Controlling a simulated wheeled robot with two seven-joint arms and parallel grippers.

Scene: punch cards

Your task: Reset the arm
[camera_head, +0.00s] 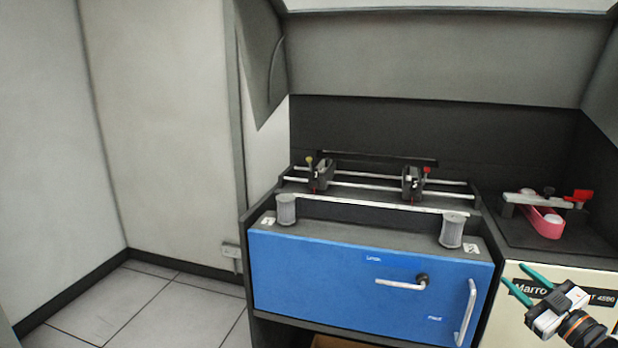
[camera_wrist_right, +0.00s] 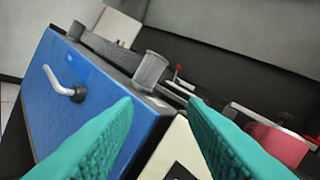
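My right gripper (camera_head: 520,283) is at the lower right of the head view, in front of the cream cabinet with dark lettering. Its two green fingers stand apart with nothing between them. In the right wrist view the green fingers (camera_wrist_right: 162,118) are also spread and empty, with the blue cabinet front and the cream cabinet beyond them. My left gripper is not in the head view.
A blue-fronted cabinet (camera_head: 330,285) with a lever handle (camera_head: 400,286) and a bar handle (camera_head: 466,312) carries two grey cylinders (camera_head: 286,210) (camera_head: 451,230) and a railed punch device (camera_head: 412,182). A pink-and-red tool (camera_head: 543,220) sits on the right cabinet. Floor at left is clear.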

